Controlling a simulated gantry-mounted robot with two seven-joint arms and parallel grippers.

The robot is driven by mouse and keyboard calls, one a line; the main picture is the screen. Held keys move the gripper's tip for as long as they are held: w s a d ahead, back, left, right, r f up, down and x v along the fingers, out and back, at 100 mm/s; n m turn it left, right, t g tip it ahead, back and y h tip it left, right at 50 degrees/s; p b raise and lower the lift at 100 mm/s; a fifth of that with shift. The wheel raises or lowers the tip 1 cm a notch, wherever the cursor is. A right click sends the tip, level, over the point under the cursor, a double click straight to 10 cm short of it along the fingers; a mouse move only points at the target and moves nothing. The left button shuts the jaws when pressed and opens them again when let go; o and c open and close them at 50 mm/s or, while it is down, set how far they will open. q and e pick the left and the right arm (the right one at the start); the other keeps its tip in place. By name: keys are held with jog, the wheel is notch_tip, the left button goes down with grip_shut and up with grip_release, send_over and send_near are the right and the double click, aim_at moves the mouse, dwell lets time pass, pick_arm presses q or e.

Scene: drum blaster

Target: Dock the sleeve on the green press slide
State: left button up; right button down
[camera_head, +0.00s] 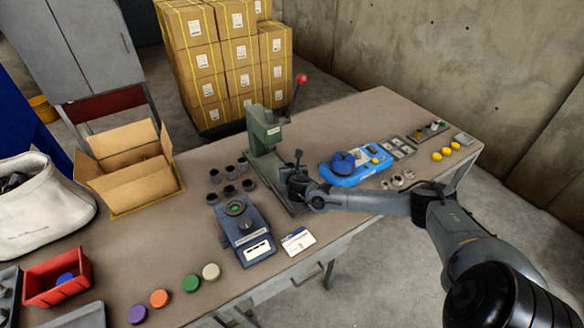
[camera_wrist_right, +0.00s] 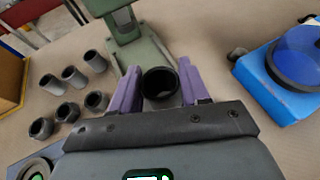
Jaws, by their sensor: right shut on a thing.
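The green press (camera_head: 262,132) stands on the bench near the middle, with a red-knobbed lever on its right. Part of its green frame (camera_wrist_right: 128,28) shows at the top of the right wrist view. My right gripper (camera_head: 293,180) is low in front of the press, over its base. In the wrist view its purple fingers (camera_wrist_right: 160,88) are shut on a dark, open-topped sleeve (camera_wrist_right: 160,74), which looks upright. Its lower end is hidden, so I cannot tell whether it touches the slide. Several grey sleeves (camera_wrist_right: 72,78) stand left of the gripper. My left gripper is out of view.
A blue device (camera_head: 243,228) stands in front of the press. A blue tray with a round blue part (camera_head: 343,163) is close on the right. An open cardboard box (camera_head: 130,170) is at the left. Coloured discs (camera_head: 190,283) lie along the front edge.

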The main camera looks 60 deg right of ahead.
jog(key=shift+f+b, duration=0.3)
jog(key=shift+f, duration=0.2)
notch_tip(320, 180, down, 2)
jog(key=shift+d+f+b, duration=0.1)
jog(key=shift+b, duration=0.9)
jog(key=shift+f+b, duration=0.7)
jog(key=shift+f, duration=0.2)
jog(key=shift+f+b, duration=0.35)
jog(key=shift+f, duration=0.25)
